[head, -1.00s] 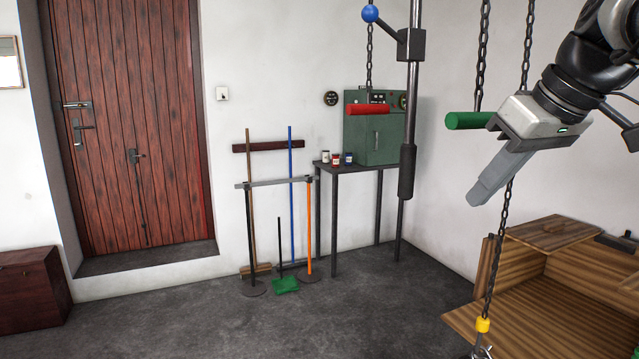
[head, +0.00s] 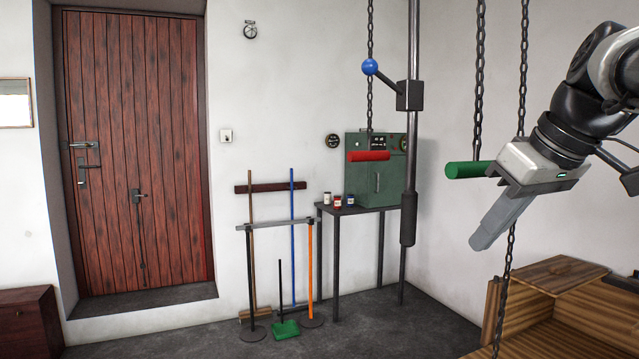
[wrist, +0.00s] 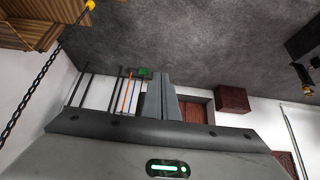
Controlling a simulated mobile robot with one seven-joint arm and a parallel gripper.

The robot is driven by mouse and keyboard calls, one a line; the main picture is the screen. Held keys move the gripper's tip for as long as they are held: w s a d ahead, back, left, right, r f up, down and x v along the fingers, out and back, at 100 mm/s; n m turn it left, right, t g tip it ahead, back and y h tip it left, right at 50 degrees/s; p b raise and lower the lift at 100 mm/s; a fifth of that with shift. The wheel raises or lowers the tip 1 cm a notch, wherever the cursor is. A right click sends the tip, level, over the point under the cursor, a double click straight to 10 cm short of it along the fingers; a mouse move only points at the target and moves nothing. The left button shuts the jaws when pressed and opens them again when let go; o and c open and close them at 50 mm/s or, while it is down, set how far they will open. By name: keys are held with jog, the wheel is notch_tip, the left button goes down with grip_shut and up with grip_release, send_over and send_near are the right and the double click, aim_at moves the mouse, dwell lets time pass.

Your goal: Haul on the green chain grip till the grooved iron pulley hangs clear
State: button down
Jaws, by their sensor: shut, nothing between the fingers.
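The green chain grip (head: 468,170) is a short level bar hanging from a dark chain (head: 478,80) in the head view. My gripper (head: 484,238) is shut and empty. Its fingers point down and left, below the grip, and its pale body overlaps the grip's right end in the picture. I cannot tell whether they touch. In the wrist view the closed fingers (wrist: 160,98) show together. A second chain (head: 523,70) passes behind my gripper. It also shows in the wrist view (wrist: 33,92), with a yellow piece (wrist: 90,5) on it. I see no grooved pulley.
A red grip (head: 368,156) hangs on another chain left of a dark pole (head: 413,140) with a blue-knobbed lever (head: 369,67). A green cabinet (head: 378,180) stands on a table. A wooden box (head: 560,330) is lower right. The floor at centre is clear.

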notch_tip(320, 180, up, 26)
jog(key=p, duration=1.7)
jog(key=shift+d+f, duration=0.2)
jog(key=shift+d, duration=0.2)
jog(key=shift+w+f, duration=0.15)
jog(key=b, duration=0.1)
send_over(471, 167)
jog(key=f, duration=0.8)
jog(key=shift+w+a+f, duration=0.2)
jog(key=shift+w+f, duration=0.15)
jog(key=shift+w, duration=0.05)
jog(key=shift+s+d+f, duration=0.1)
jog(key=shift+s+f, duration=0.05)
jog(key=shift+f, duration=0.4)
jog(key=shift+s+f, duration=0.15)
jog(key=shift+f, duration=0.4)
jog(key=shift+s+f, duration=0.1)
jog(key=shift+f, duration=0.45)
jog(key=shift+f+b, duration=0.1)
jog(key=shift+b, duration=0.25)
